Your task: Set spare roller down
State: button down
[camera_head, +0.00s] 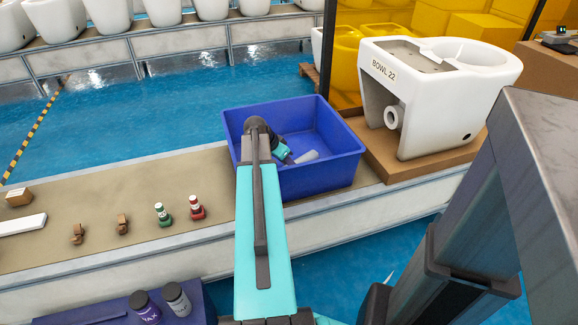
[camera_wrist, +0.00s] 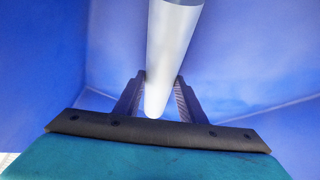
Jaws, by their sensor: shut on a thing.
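The spare roller (camera_wrist: 174,50) is a pale grey-white cylinder. In the wrist view it stands between the two fingers of my gripper (camera_wrist: 160,98), which is shut on it. Blue walls and floor surround it there. In the head view my gripper (camera_head: 288,155) reaches into the blue bin (camera_head: 343,167), and the pale end of the roller (camera_head: 307,157) shows inside the bin. My arm hides part of the bin's left side. I cannot tell whether the roller touches the bin floor.
The bin stands on a tan-topped ledge (camera_head: 150,185). A white toilet bowl marked "BOWL 22" (camera_head: 430,85) stands on cardboard to the right. Blue water-like floor lies behind.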

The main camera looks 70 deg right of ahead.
jog(key=c, duration=1.1)
grip_release()
jog(key=p+v, duration=0.1)
jog(key=v, duration=1.1)
jog(key=shift+p, duration=0.3)
